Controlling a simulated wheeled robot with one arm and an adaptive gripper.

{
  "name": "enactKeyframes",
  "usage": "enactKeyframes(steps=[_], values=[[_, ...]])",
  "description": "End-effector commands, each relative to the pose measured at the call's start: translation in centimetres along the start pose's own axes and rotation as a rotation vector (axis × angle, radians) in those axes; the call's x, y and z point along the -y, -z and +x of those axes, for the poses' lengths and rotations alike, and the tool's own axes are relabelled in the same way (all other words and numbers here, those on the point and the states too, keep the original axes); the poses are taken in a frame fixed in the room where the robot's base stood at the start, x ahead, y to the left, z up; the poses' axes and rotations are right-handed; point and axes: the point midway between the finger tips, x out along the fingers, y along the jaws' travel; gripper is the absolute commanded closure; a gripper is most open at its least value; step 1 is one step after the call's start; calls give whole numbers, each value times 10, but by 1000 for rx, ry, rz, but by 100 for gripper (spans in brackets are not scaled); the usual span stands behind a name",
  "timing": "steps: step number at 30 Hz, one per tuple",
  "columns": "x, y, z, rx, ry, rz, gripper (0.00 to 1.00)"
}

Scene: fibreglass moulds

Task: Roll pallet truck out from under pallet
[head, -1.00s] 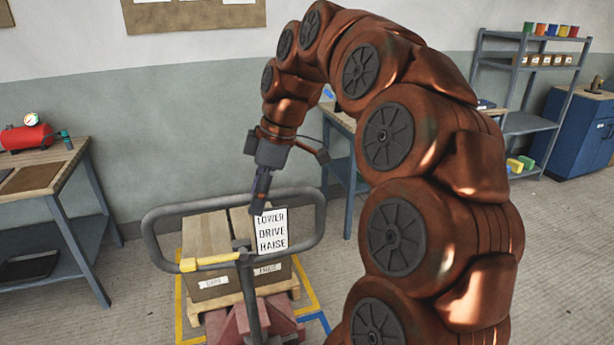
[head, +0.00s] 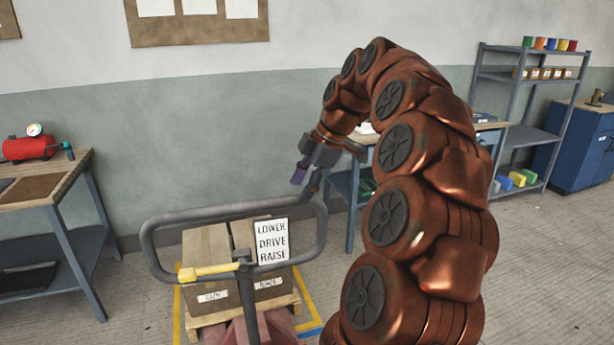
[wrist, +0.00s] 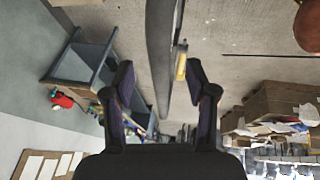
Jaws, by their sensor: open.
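The pallet truck's grey loop handle (head: 168,219) stands at lower centre in the head view, with a yellow lever (head: 208,271) and a sign (head: 271,241) reading LOWER, DRIVE, RAISE. The truck's reddish body (head: 280,326) is partly cut off at the bottom edge. The wooden pallet (head: 232,313) carries cardboard boxes (head: 207,262); how far the forks reach under it is hidden. My gripper (head: 306,182) is open and empty, just above the handle's right end. In the wrist view the handle tube (wrist: 160,50) runs between my spread fingers without visible contact.
Yellow floor tape (head: 312,285) borders the pallet. A workbench (head: 70,190) with a red compressor (head: 28,147) stands at the left. Another bench (head: 340,190) stands behind my arm, with shelves (head: 520,110) and a blue cabinet (head: 585,150) at the right. Floor at the right is open.

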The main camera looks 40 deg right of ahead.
Motion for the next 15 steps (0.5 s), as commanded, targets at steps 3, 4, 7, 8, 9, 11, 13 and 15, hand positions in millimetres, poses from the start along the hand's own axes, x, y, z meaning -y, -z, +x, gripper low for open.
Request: enactKeyframes(steps=[3,4,7,8,9,11,13,15], values=[[0,1,12,0,2,0,43],[1,1,15,-1,5,0,43],[0,1,24,0,1,1,43],[0,1,26,0,0,1,43],[0,1,30,-1,1,0,43],[0,1,36,-1,3,0,43],[0,1,40,-1,3,0,43],[0,0,44,-1,1,0,43]])
